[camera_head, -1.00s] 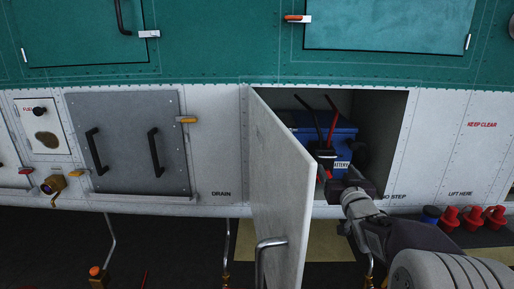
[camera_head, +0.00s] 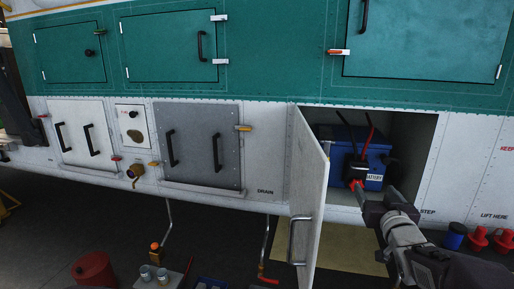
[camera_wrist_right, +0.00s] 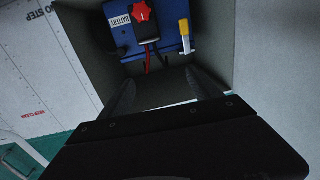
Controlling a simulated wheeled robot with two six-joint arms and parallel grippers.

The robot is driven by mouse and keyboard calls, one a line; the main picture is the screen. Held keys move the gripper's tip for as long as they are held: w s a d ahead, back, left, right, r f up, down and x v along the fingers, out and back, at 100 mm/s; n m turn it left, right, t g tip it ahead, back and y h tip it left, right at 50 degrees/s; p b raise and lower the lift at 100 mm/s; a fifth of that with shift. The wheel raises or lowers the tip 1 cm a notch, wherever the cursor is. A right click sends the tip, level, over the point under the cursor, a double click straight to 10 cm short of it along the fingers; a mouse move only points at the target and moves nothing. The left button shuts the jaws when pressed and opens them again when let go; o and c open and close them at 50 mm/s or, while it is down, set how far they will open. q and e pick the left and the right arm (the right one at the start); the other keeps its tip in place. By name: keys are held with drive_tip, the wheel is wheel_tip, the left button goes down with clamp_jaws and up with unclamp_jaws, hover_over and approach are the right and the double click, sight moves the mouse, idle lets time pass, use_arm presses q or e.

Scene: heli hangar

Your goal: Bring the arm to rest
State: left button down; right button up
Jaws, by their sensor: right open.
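My right gripper (camera_head: 378,207) is in front of the lower edge of an open compartment (camera_head: 418,135) in the white hull. The right wrist view shows its two dark fingers spread apart with nothing between them (camera_wrist_right: 162,90). Inside the compartment stands a blue battery (camera_head: 372,182), also seen in the right wrist view (camera_wrist_right: 165,45). A black connector with a red knob (camera_wrist_right: 142,12) is on it, beyond the fingers and apart from them. The red knob also shows in the head view (camera_head: 355,183). My left gripper is in neither view.
The grey compartment door (camera_head: 308,180) stands open left of my right gripper, sticking out from the hull. Red caps (camera_head: 478,238) and a blue can (camera_head: 454,236) are at the lower right. A red container (camera_head: 94,270) stands at the lower left.

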drive_tip(key=s+a+r+n+g+y+p, duration=0.1)
drive_tip(key=s+a+r+g+p, duration=0.1)
drive_tip(key=a+p, duration=0.5)
drive_tip(key=s+a+r+g+y+p, duration=0.2)
drive_tip(key=a+r+g+p, duration=0.15)
drive_tip(key=p, duration=0.65)
use_arm(q)
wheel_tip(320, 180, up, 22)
drive_tip(key=p, duration=0.3)
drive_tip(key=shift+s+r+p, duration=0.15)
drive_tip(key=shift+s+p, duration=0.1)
drive_tip(key=shift+p, duration=0.15)
use_arm(e)
drive_tip(key=s+a+f+g, duration=0.2)
drive_tip(key=s+f+g, duration=0.3)
drive_tip(key=s, duration=0.6)
drive_tip(key=s+a+f+g, duration=0.2)
drive_tip(key=s+f+g, duration=0.4)
drive_tip(key=s+f, duration=0.3)
drive_tip(key=s, duration=0.3)
drive_tip(key=shift+n, duration=0.3)
drive_tip(key=shift+w+f, duration=0.1)
